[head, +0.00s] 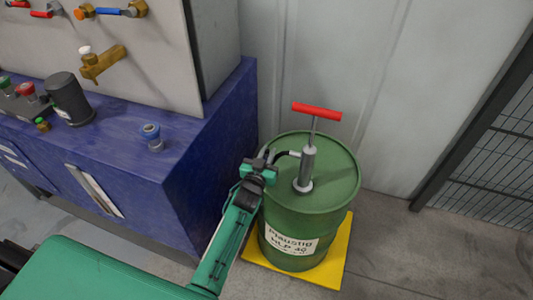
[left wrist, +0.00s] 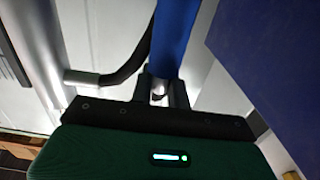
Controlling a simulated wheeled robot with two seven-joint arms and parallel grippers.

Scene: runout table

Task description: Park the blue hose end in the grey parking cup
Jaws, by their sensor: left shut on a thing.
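My left gripper (head: 258,168) is at the near left side of the pump on the green drum, level with its spout. In the left wrist view the gripper (left wrist: 162,92) is shut on the blue hose end (left wrist: 176,40), a blue tube running up from between the fingers. In the head view the blue hose end is hidden by the gripper. A black hose (left wrist: 130,68) runs from the pump spout and passes behind the blue tube. A small grey cup-like piece with a blue top (head: 152,138) stands on the bench; I cannot tell surely whether it is the parking cup. My right gripper is not in view.
The green drum (head: 293,225) with a red-handled pump (head: 308,165) stands on a yellow base (head: 338,255). The blue bench (head: 195,145) is left of it, bearing a dark grey cylinder (head: 66,95). A panel with valves (head: 100,62) rises behind. The bench's right front top is mostly clear.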

